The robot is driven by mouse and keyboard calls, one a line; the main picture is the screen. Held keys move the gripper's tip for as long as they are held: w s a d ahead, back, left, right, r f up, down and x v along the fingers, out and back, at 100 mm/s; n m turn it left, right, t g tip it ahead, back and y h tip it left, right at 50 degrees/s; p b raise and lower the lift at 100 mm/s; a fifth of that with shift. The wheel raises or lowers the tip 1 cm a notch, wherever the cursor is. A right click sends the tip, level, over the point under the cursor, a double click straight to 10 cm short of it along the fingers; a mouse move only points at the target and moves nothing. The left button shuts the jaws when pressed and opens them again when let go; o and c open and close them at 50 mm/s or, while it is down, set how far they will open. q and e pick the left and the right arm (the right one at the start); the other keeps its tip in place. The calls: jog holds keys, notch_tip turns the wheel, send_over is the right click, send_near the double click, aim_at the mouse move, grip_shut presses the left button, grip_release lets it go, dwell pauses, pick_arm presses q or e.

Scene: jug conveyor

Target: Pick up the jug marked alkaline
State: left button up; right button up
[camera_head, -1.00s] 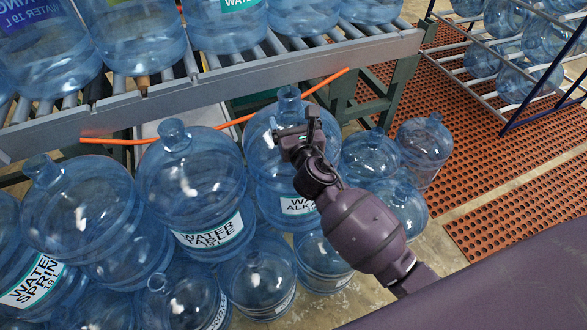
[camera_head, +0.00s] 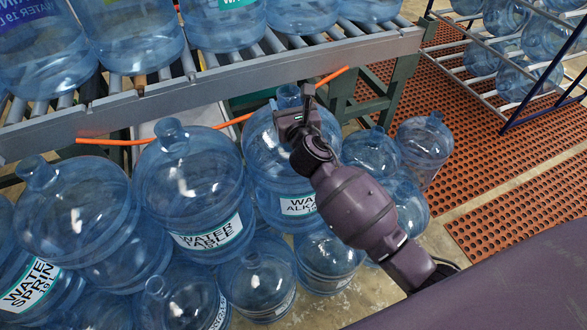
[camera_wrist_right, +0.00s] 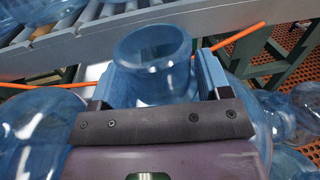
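The alkaline jug (camera_head: 266,165) is a large clear blue bottle with a white label partly reading "WATER ALKA". It stands upright among other jugs in front of the conveyor. My right gripper (camera_head: 297,112) is at its neck and covers part of its shoulder and label. In the right wrist view, the jug's round open neck (camera_wrist_right: 152,62) lies between the two fingers of my right gripper (camera_wrist_right: 156,82). The fingers are spread, one on each side of the neck; firm contact is not visible. My left gripper is not in view.
Smaller jugs (camera_head: 370,152) crowd the right and front. The roller conveyor's metal edge (camera_head: 220,82) and an orange bar (camera_head: 230,122) lie just behind.

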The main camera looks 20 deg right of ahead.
jog(key=c, duration=0.7)
jog(key=shift+r, duration=0.1)
grip_shut()
